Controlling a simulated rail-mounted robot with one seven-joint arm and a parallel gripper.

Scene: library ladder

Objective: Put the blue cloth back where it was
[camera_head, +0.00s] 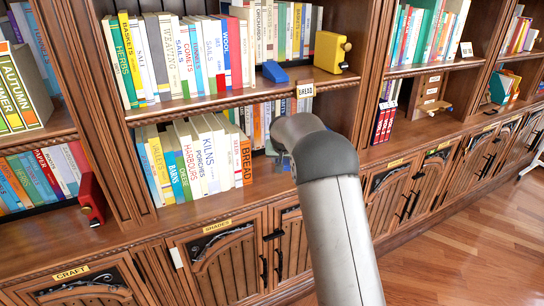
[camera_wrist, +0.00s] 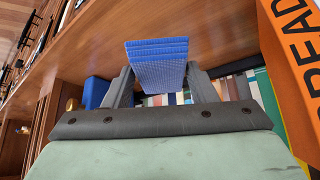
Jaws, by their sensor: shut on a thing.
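The blue cloth (camera_wrist: 157,65), folded in ribbed layers, is between the two fingers of my gripper (camera_wrist: 160,85) in the wrist view. My gripper is shut on it. The cloth is close to a bare wooden shelf surface (camera_wrist: 215,35); I cannot tell whether it touches. In the head view my arm reaches into the lower bay, right of the orange BREAD book (camera_head: 246,162), and hides the gripper and most of the cloth. The same orange book (camera_wrist: 292,70) stands close at the right of the wrist view.
A blue block (camera_wrist: 97,92) stands left of my gripper. A small blue object (camera_head: 275,71) and a yellow bookend (camera_head: 332,52) sit on the upper shelf. A BREAD tag (camera_head: 305,90) hangs at the shelf edge. A row of books (camera_head: 195,155) fills the lower shelf's left.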

